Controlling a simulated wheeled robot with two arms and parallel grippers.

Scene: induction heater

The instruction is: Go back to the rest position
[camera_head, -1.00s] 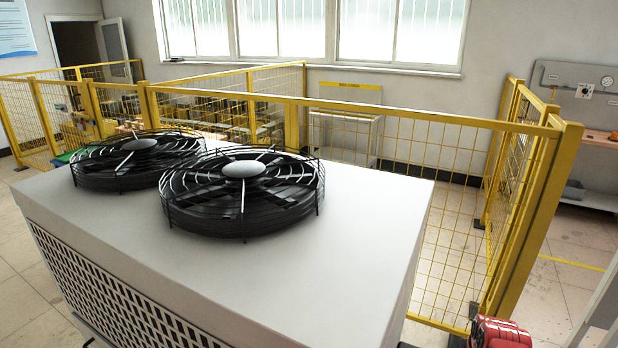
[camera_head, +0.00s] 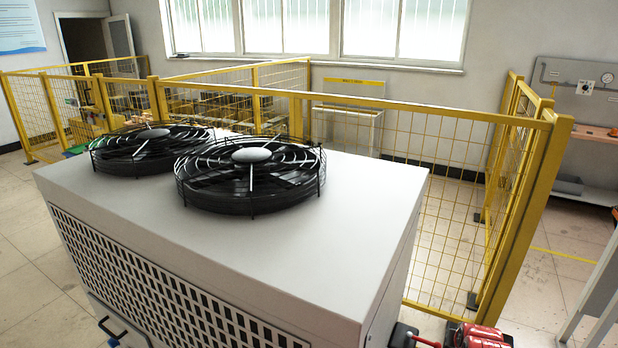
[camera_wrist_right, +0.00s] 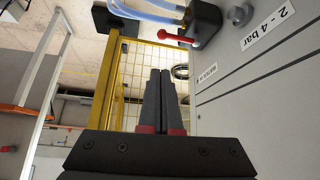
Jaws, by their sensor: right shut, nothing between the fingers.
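My right gripper (camera_wrist_right: 160,75) shows in the right wrist view. Its two dark fingers are together with nothing between them. It is beside a grey cabinet side (camera_wrist_right: 260,95) that carries a "2 - 4 bar" label, and no contact with it is visible. Neither gripper shows in the head view, and my left gripper is in no view. The large white box-shaped unit (camera_head: 330,235) stands in front of me in the head view, with two black round fans (camera_head: 250,178) on its top.
A valve with a red lever (camera_wrist_right: 178,36) and blue hoses (camera_wrist_right: 150,10) is near the fingers. Yellow mesh fencing (camera_head: 450,190) runs behind the unit and along its right. A red object (camera_head: 480,336) is at the bottom right. Some floor (camera_head: 25,250) is clear at left.

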